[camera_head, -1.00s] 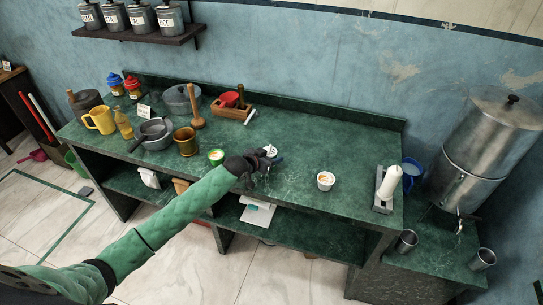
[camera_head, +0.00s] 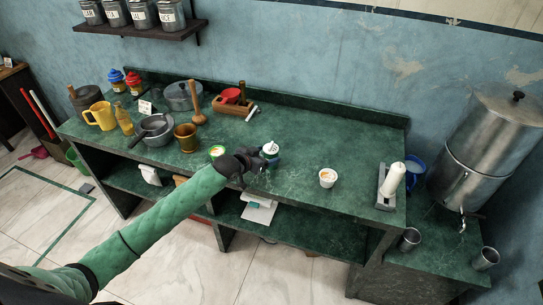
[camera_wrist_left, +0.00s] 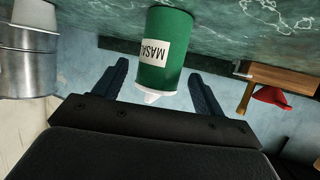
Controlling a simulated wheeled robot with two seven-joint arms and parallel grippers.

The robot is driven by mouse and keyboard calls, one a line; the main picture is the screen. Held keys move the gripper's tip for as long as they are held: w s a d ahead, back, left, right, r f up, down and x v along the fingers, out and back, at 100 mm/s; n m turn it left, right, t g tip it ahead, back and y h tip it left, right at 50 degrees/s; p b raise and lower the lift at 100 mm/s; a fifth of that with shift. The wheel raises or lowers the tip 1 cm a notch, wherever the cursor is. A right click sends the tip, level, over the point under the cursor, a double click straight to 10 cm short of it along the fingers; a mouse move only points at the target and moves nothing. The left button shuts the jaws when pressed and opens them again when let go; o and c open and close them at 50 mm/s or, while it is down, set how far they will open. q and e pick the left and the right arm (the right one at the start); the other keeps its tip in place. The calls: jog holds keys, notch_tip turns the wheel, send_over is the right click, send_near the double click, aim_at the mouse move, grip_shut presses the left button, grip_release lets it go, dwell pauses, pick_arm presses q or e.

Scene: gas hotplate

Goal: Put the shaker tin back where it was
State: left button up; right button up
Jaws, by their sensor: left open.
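The shaker tin is green with a white top and a label reading "MASA" (camera_wrist_left: 165,50). In the wrist view, which is upside down, it appears upright on the counter. In the head view its pale top (camera_head: 270,147) shows near the middle of the counter, its lower part partly hidden by my gripper. My left gripper (camera_head: 256,160) is open at the tin's left and near side. In the wrist view the fingers (camera_wrist_left: 156,82) lie on either side of the tin, with a visible gap at each side. My right gripper is not in view.
A wooden caddy (camera_head: 234,107) stands behind. Pots, jugs and a copper-coloured cup (camera_head: 186,138) crowd the left. The counter (camera_head: 340,145) between shaker and white cup is clear.

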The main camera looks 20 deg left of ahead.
pick_arm(q)
jog(key=b+v, duration=0.1)
jog(key=v, duration=0.4)
jog(key=shift+s+a, duration=0.15)
jog(key=shift+s, duration=0.2)
jog(key=shift+b+v, duration=0.35)
jog(key=shift+v, duration=0.4)
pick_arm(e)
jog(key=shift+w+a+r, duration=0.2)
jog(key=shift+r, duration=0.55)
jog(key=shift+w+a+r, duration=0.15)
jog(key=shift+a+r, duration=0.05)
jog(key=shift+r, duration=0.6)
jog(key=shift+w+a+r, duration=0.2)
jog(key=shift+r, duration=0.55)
pick_arm(q)
jog(key=shift+r, duration=0.1)
